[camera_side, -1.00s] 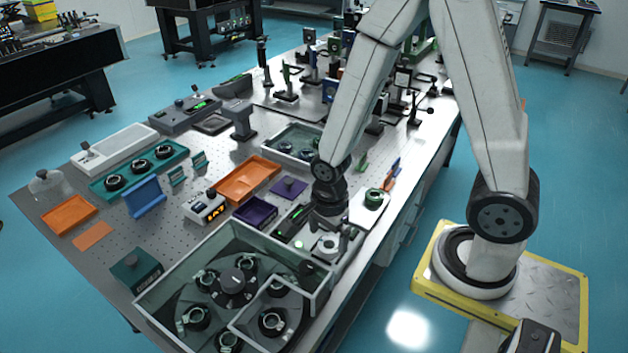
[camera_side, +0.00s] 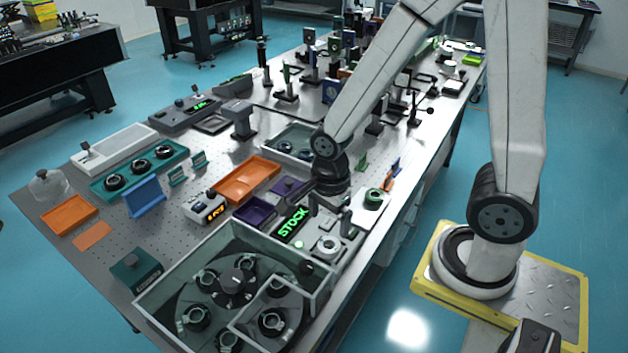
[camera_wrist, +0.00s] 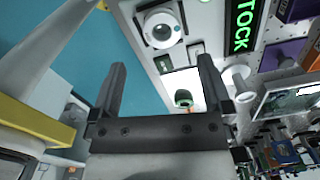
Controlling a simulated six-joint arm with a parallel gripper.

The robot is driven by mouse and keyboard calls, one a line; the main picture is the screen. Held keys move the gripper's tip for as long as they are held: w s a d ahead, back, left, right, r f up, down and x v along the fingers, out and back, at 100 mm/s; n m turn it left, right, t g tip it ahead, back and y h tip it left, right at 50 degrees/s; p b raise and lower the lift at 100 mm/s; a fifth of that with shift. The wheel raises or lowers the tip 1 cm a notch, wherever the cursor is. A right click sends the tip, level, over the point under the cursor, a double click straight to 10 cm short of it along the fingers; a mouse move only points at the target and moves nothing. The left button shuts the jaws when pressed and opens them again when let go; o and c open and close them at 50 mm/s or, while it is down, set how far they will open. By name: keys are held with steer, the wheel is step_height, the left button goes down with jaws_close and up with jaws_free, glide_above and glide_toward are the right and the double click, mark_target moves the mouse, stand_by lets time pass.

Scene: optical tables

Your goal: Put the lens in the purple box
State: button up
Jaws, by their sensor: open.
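A round green-rimmed piece that looks like the lens (camera_side: 373,198) sits on a white pad near the table's right edge. It also shows in the wrist view (camera_wrist: 183,97), between and beyond my fingers. The open purple box (camera_side: 255,212) stands left of the lit STOCK sign. Part of it shows at the top right of the wrist view (camera_wrist: 296,9). My gripper (camera_side: 330,212) is open and empty, above the table between the purple box and the green-rimmed piece. Its two fingers stand wide apart in the wrist view (camera_wrist: 162,68).
The STOCK sign (camera_side: 291,224) and a round white device (camera_side: 327,246) lie below my gripper. A glass-walled case (camera_side: 180,272) with several ringed mounts fills the front. A flat purple piece (camera_side: 289,187) and an orange tray (camera_side: 246,180) lie behind the purple box.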

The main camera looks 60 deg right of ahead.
stand_by(0.5)
steer(key=n, duration=0.4)
steer(key=shift+w+d+r+t, duration=0.2)
steer(key=shift+r+t, duration=0.1)
steer(key=shift+r, duration=0.1)
steer(key=r+n, duration=0.1)
steer(key=n, duration=0.4)
steer(key=w+r+n+t, duration=0.1)
steer(key=n, duration=0.4)
steer(key=d+n+t, duration=0.1)
steer(key=n, duration=0.5)
steer(key=shift+w+r, duration=0.15)
steer(key=shift+r, duration=0.25)
